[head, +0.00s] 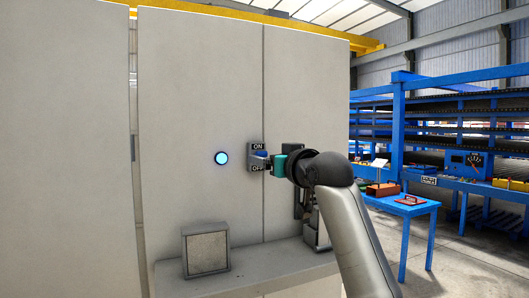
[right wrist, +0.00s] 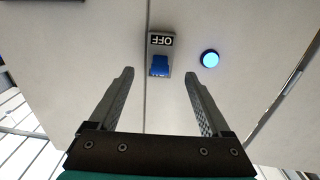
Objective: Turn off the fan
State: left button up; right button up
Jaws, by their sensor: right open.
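A small grey switch plate (head: 252,168) is on the pale cabinet front, with an ON label above and an OFF label below. Its blue switch lever (head: 259,154) shows just left of my right gripper (head: 270,165). In the right wrist view the blue lever (right wrist: 160,66) stands beside the OFF label (right wrist: 161,40), between and beyond the two fingertips. My right gripper (right wrist: 160,75) is open, with nothing between its fingers. A round lamp (head: 221,158) glows light blue left of the switch. My left gripper is not in view, and no fan shows.
The tall pale cabinet (head: 190,80) fills the left and middle. A grey ledge (head: 265,264) juts out below, bearing a grey box (head: 205,249). A blue table (head: 420,208) and blue racks (head: 440,82) stand at the right.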

aim_at(260, 155)
jog(key=shift+p+x, duration=0.65)
jog(key=shift+x, duration=1.2)
jog(key=shift+c, duration=0.4)
grip_shut()
